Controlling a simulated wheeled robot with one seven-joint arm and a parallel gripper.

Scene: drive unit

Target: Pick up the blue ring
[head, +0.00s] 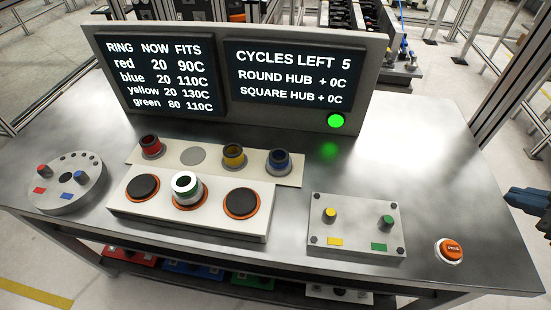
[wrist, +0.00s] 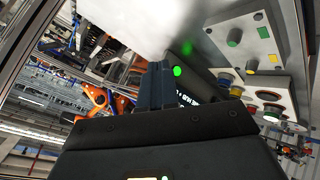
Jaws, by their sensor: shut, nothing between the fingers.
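The blue ring (head: 278,160) sits at the right end of a pale strip behind the heater block. It also shows in the wrist view (wrist: 225,78), small and dark. A red ring (head: 150,145) and a yellow ring (head: 233,154) sit on the same strip, with an empty round spot between them. My gripper (head: 515,198) is at the right edge of the head view, far right of the blue ring. Its fingers (wrist: 156,80) are shut and empty in the wrist view.
A display panel (head: 235,75) with a lit green lamp (head: 336,121) stands behind the strip. In front are the heater block (head: 190,222), a round hub (head: 68,183), a square hub plate (head: 356,226) and an orange button (head: 451,250). The tabletop right of the panel is clear.

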